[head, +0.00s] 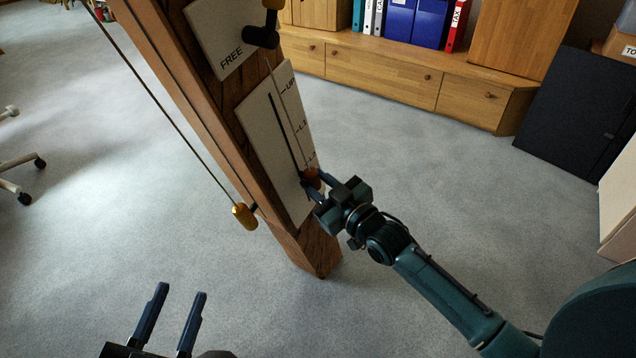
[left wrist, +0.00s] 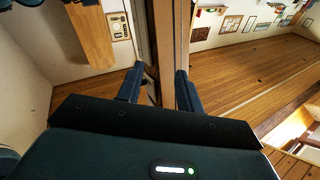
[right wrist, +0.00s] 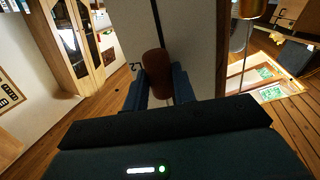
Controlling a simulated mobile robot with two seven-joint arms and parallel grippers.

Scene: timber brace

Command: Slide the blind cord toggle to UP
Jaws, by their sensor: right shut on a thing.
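The reddish-brown cord toggle (head: 312,177) sits low on the pale scale plate (head: 272,150) fixed to the timber brace, beside the lowest mark and well below the UP mark. A thin cord runs up from it. My right gripper (head: 312,188) is shut on the toggle. In the right wrist view, the toggle (right wrist: 157,64) stands between the fingers, partly hidden by them. My left gripper (head: 178,292) is open and empty, in front of the brace's foot and apart from it. Its fingers also show in the left wrist view (left wrist: 159,72).
A brass weight (head: 244,216) hangs on another cord at the brace's left side. Above the scale, a plate marked FREE (head: 228,40) carries a black part (head: 262,38). A wooden cabinet (head: 400,80) stands behind. Grey floor is clear around the brace.

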